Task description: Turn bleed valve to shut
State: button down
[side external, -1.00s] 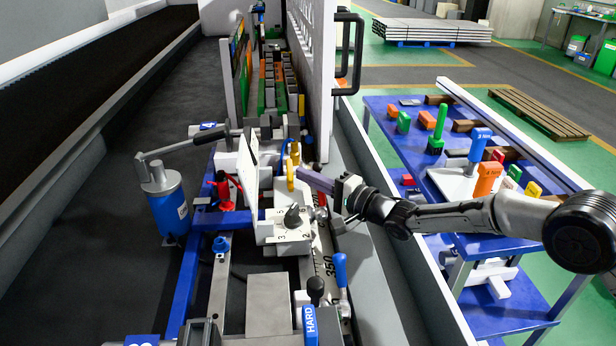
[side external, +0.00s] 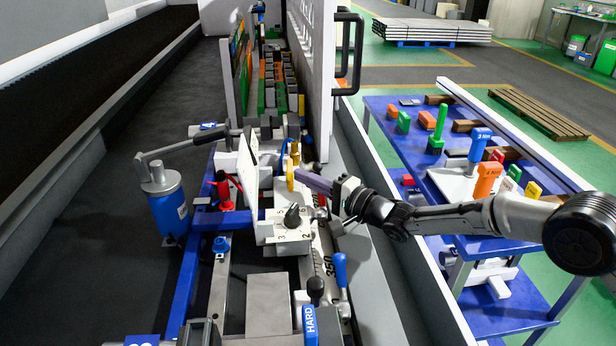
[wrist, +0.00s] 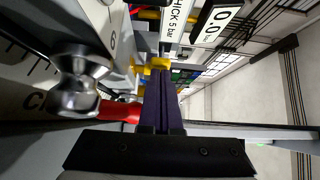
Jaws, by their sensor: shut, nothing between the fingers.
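My gripper (side external: 297,174) has long purple-grey fingers that are shut with nothing between them. Its tips are at an upright yellow handle (side external: 290,166) behind the white dial block. In the wrist view, the shut fingers (wrist: 158,76) point at a yellow fitting (wrist: 154,66); I cannot tell whether they touch it. No label marks the bleed valve, so I cannot be sure that this yellow part is it. A silver knob (wrist: 80,82) and a red cylinder (wrist: 120,111) lie left of the fingers in the wrist view.
The numbered block with a black selector knob (side external: 292,216) stands in front of the fingertips. A white upright plate (side external: 247,167) is to the left. Blue (side external: 340,270) and black (side external: 315,290) knobbed levers stand nearer the camera. A blue tool table (side external: 385,115) is at the right.

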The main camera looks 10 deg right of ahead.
aim_at(287, 197)
jog(key=shift+s+a, duration=0.15)
jog(key=shift+a, duration=0.1)
jog(key=shift+s+a, duration=0.4)
jog(key=shift+a, duration=1.55)
